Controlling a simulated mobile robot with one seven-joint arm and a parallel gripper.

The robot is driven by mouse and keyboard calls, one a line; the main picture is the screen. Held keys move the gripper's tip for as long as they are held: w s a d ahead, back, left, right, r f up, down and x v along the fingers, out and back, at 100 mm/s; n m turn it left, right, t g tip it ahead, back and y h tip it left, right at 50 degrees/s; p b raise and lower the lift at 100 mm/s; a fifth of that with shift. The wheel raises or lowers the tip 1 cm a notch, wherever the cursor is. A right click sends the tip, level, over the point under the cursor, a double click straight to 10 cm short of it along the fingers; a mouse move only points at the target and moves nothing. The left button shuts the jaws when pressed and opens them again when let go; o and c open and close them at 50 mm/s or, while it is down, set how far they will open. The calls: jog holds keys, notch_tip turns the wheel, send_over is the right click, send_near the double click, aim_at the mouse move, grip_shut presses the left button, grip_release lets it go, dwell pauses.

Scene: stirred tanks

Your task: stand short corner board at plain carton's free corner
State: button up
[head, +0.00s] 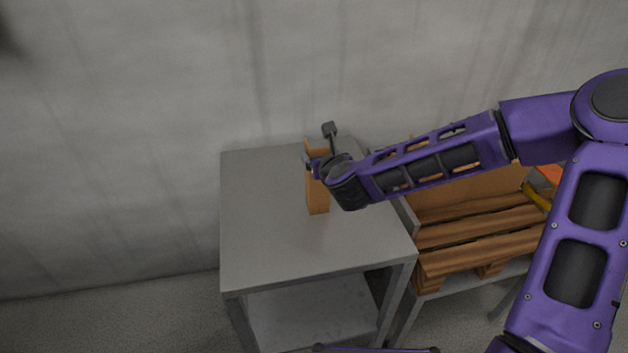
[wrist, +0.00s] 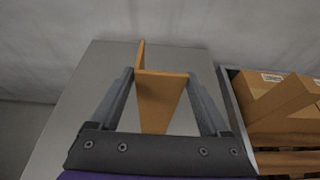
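An orange-brown corner board (head: 317,196), L-shaped from above, stands upright on the grey table in the head view. In the wrist view the corner board (wrist: 160,98) sits between the two fingers of my gripper (wrist: 161,74). One flange spans the gap, its edges right beside the fingertips; the other points away at the left. My gripper (head: 320,145) is at the board's upper part in the head view. I cannot tell whether the fingers press on the board. Cartons (wrist: 262,92) show at the right of the wrist view; which one is plain is unclear.
The grey table (head: 262,240) is otherwise bare, with free room left and in front. A wooden pallet (head: 470,240) on a lower stand adjoins its right side, partly behind my arm. A concrete wall (head: 150,120) closes off the back.

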grip_shut()
